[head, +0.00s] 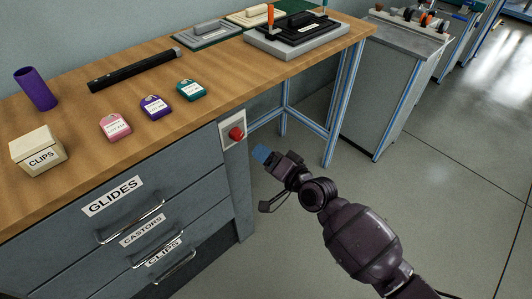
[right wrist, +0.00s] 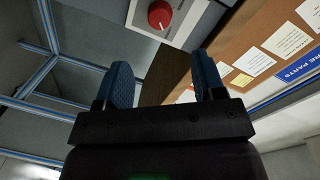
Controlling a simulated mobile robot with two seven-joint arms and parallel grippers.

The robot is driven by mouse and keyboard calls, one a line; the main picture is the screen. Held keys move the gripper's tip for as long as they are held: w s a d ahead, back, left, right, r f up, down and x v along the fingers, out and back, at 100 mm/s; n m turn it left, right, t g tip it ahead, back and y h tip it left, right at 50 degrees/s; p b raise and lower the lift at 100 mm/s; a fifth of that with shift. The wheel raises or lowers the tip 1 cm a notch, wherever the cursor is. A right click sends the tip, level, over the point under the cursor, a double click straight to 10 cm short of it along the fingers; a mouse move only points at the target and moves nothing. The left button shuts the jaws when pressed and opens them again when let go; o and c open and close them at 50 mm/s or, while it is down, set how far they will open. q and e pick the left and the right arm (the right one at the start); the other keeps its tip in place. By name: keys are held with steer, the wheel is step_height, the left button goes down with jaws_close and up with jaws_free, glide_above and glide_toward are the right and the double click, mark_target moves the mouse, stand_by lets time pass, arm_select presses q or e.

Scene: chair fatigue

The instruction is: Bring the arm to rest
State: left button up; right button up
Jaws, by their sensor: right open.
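My right arm comes in from the bottom right of the head view. Its gripper (head: 262,153) is in front of the workbench's right end, near the red knob (head: 236,133) on a pale plate. In the right wrist view the two blue fingertips (right wrist: 164,82) stand apart with nothing between them, so it is open and empty. The red knob (right wrist: 160,14) shows beyond the fingers there, apart from them. My left gripper is in neither view.
The wooden bench top (head: 150,100) carries a purple cup (head: 36,89), a black bar (head: 134,70), three small tags, a CLIPS box (head: 38,150) and a black device on a grey base (head: 295,38). Labelled drawers (head: 115,200) are below. The floor (head: 440,190) at right is clear.

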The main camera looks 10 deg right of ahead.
stand_by(0.3)
steer(key=s+d+n+h+p, duration=0.3)
steer(key=s+d+n+h, duration=0.3)
steer(key=s+d, duration=0.45)
arm_select(q)
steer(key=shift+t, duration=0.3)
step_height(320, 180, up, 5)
steer(key=p, duration=0.3)
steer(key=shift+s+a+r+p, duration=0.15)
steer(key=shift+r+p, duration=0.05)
steer(key=shift+p, duration=0.1)
arm_select(e)
steer(key=s+d+f+g+h, duration=0.1)
steer(key=s+d, duration=0.4)
steer(key=s, duration=0.5)
steer(key=s+d+f+g+h, duration=0.1)
steer(key=s+d+f+h, duration=0.2)
steer(key=s, duration=0.8)
steer(key=shift+s+d+f+m+g, duration=0.35)
steer(key=shift+d+f, duration=0.5)
steer(key=shift+d, duration=0.4)
steer(key=shift+w, duration=0.15)
